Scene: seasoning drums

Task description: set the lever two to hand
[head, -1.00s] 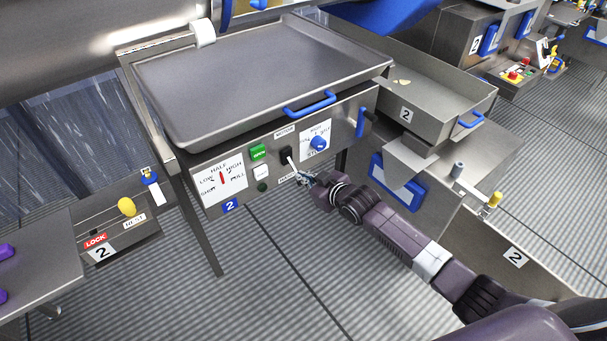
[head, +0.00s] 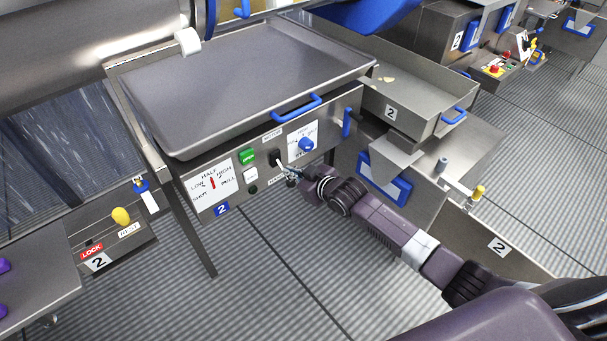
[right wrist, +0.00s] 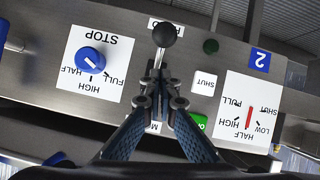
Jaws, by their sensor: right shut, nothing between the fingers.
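The lever (right wrist: 166,35) of panel two has a black ball knob and shows in the right wrist view, its ball beside the partly hidden HAND label (right wrist: 152,22). My right gripper (head: 290,172) is shut and empty. In the right wrist view its closed fingertips (right wrist: 164,78) are close to the lever's stem, on the MOTOR side of the ball. I cannot tell whether they touch.
A blue dial (head: 306,144) sits beside the lever, and a green button (head: 247,157), a white SHUT button (head: 250,175) and a gauge (head: 211,185) on its other side. The tray (head: 245,75) with a blue handle (head: 297,107) overhangs the panel. Open floor lies below.

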